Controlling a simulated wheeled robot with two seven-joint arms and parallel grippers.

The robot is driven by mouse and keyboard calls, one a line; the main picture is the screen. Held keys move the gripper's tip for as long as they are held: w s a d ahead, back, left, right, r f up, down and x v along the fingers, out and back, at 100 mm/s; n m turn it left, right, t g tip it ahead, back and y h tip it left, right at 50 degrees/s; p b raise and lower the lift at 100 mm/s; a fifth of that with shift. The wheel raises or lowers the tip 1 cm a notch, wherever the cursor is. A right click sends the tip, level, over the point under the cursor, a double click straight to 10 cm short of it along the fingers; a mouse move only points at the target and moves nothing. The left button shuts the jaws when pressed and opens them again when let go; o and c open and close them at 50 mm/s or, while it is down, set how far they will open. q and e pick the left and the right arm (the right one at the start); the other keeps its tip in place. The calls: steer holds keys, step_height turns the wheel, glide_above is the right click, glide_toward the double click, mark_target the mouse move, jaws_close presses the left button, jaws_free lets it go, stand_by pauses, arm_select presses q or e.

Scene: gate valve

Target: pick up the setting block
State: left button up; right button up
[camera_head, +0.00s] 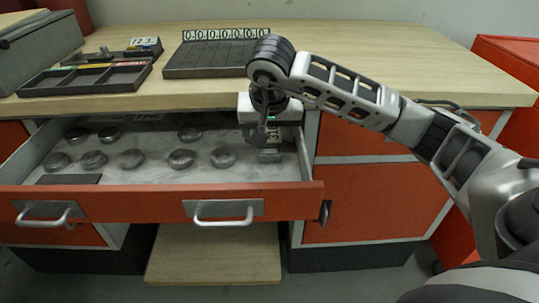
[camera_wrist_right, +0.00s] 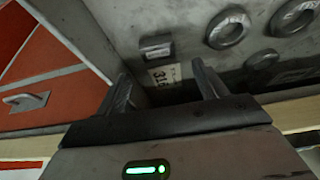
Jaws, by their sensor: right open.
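My right gripper (camera_head: 270,138) reaches down into the open drawer near its right end. In the right wrist view the gripper (camera_wrist_right: 162,78) has its two fingers apart. A small grey block (camera_head: 269,156) is on the drawer floor just below the gripper; I take it for the setting block. In the wrist view a small dark square block (camera_wrist_right: 155,46) is beyond the fingertips, with a pale number label (camera_wrist_right: 165,74) between it and the gripper. I see nothing held, and contact cannot be told. My left gripper is not in view.
The drawer (camera_head: 150,206) holds several round grey discs (camera_head: 131,158) to the left. Its right wall is close to my gripper. On the worktop (camera_head: 400,60) above are a dark compartment tray (camera_head: 90,78), a number-labelled box (camera_head: 144,46) and a dark slotted plate (camera_head: 205,60).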

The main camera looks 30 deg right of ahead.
mark_target(269, 151)
steer(key=x, duration=0.5)
steer(key=shift+s+a+f, duration=0.15)
steer(key=shift+s+f, duration=0.1)
steer(key=shift+s, duration=0.15)
steer(key=shift+c, duration=0.3)
steer(key=c, duration=1.2)
steer(key=shift+r, duration=0.15)
